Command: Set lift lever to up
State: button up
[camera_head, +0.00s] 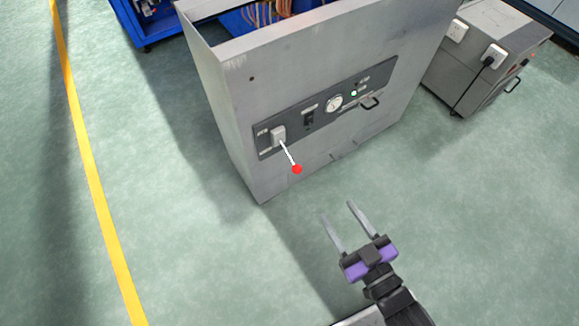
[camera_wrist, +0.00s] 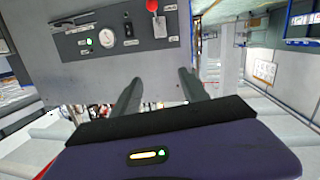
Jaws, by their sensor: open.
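The lift lever (camera_head: 288,153) is a thin white rod with a red ball knob (camera_head: 297,169). It comes out of a light grey mount at the left end of the dark control panel (camera_head: 322,117), and its knob end slants down and right in the head view. In the wrist view, which looks turned over, the red knob (camera_wrist: 152,5) shows at the top edge. My gripper (camera_head: 337,209) is open and empty, in front of the cabinet and apart from the lever. Its two fingers (camera_wrist: 159,78) point towards the cabinet face.
The panel, on a grey cabinet (camera_head: 225,110), also carries a black switch (camera_head: 309,117), a round gauge (camera_head: 334,103), a lit green lamp (camera_head: 354,93) and a handle (camera_head: 370,102). A smaller grey box (camera_head: 485,60) stands at right. The green floor in front is clear.

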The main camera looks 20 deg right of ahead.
jog(key=t+b, duration=0.1)
jog(key=b, duration=0.5)
send_near(292, 161)
jog(key=shift+n+y, duration=0.5)
jog(key=shift+n, duration=0.2)
jog(key=w+b, duration=0.2)
jog(key=w+f+b, duration=0.1)
jog(key=w+b, duration=0.1)
jog(key=shift+w+d, duration=0.2)
jog(key=w, duration=0.2)
jog(key=w+b, duration=0.1)
jog(key=w, duration=0.5)
jog(key=shift+a, duration=0.4)
grip_shut()
